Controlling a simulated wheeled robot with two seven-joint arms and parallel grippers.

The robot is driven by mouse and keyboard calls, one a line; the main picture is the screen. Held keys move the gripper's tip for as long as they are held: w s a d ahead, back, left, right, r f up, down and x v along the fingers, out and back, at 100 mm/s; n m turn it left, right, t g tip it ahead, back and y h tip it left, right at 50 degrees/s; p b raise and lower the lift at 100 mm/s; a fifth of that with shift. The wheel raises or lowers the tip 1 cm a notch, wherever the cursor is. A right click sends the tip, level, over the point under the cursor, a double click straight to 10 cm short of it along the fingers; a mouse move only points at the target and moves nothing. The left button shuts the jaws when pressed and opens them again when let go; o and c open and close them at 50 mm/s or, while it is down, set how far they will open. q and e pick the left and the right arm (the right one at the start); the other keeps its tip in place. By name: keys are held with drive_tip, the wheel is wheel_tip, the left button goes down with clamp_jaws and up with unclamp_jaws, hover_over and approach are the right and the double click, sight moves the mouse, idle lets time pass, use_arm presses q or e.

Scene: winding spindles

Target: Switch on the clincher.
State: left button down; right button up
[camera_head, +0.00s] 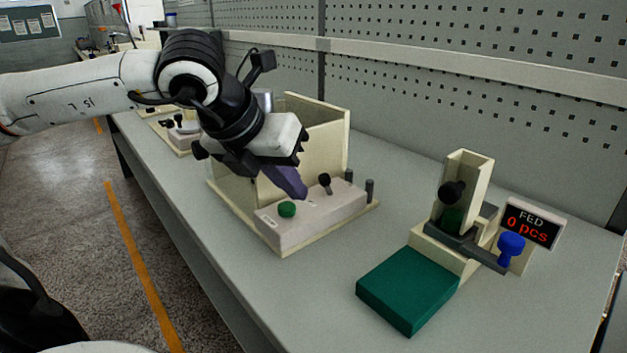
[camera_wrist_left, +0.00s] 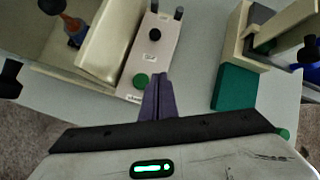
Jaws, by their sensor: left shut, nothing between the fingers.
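The clincher is most likely the cream box-shaped machine (camera_head: 318,130) on the bench. Its pale front panel (camera_head: 325,214) carries a round green button (camera_head: 287,209) and a black-knobbed lever (camera_head: 325,181). In the left wrist view the green button (camera_wrist_left: 140,80) and the black knob (camera_wrist_left: 155,34) show on the same panel. My left gripper (camera_head: 298,193) is shut and empty, its purple fingers just above the panel, between button and lever in the head view. In the wrist view its fingertips (camera_wrist_left: 158,80) are just right of the button, apart from it. My right gripper is not in view.
To the right stands a feeder with a blue knob (camera_head: 511,245), a green pad (camera_head: 408,289) and a display (camera_head: 531,223) reading "FED 0 pcs". Another panelled device (camera_head: 178,133) stands farther back. Bare bench lies between clincher and feeder; a perforated wall (camera_head: 470,100) runs behind.

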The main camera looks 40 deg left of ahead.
sight(325, 180)
use_arm(q)
drive_tip(key=x, duration=0.4)
drive_tip(key=shift+d+p, duration=0.1)
drive_tip(key=shift+p, duration=0.25)
drive_tip(key=shift+w+a+r+p, duration=0.1)
drive_tip(key=shift+w+a+p, duration=0.05)
drive_tip(key=shift+w+p, duration=0.35)
drive_tip(key=shift+w+a+r+p, duration=0.15)
drive_tip(key=shift+w+p, duration=0.25)
drive_tip(key=shift+p, duration=0.1)
drive_tip(key=shift+w+a+r+p, duration=0.1)
drive_tip(key=shift+w+p, duration=0.15)
drive_tip(key=shift+p, duration=0.1)
drive_tip(key=shift+w+a+r+p, duration=0.1)
drive_tip(key=shift+w+a+p, duration=0.2)
drive_tip(key=shift+w, duration=0.15)
drive_tip(key=shift+w+a+p, duration=0.15)
drive_tip(key=shift+w+p, duration=0.15)
drive_tip(key=shift+w, duration=0.1)
